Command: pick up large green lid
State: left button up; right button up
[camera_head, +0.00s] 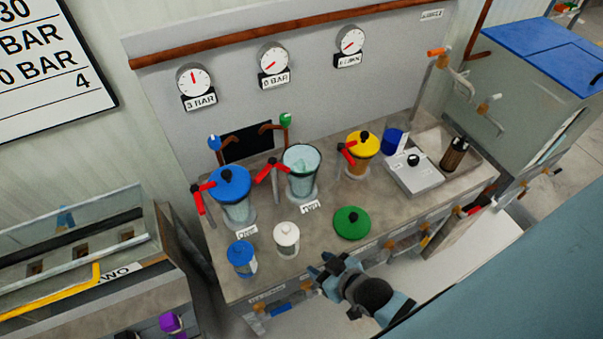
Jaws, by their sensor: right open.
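The large green lid (352,223) lies flat on the bench top near its front edge. It is a round green disc with a dark knob in its middle. My right gripper (322,270) is open and empty, just in front of the bench edge, to the lower left of the lid and apart from it. The open glass vessel (301,172) stands behind the lid, without a cover. My left gripper does not show.
A blue-lidded vessel (232,195) and a yellow-lidded vessel (361,153) stand on the bench (318,240) with red-handled valves. A white jar (286,239) and a small blue-capped jar (241,258) stand left of the lid. A grey box (414,175) sits to the right.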

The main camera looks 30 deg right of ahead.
aim_at(350, 224)
jog(key=l+z, duration=0.15)
jog(key=z, duration=0.2)
jog(key=l+z, duration=0.15)
jog(key=z, duration=0.25)
jog(key=l+z, duration=0.1)
jog(key=z, duration=0.25)
jog(key=k, duration=0.3)
jog(key=l+u, duration=0.15)
jog(key=l, duration=0.5)
jog(key=i, duration=0.05)
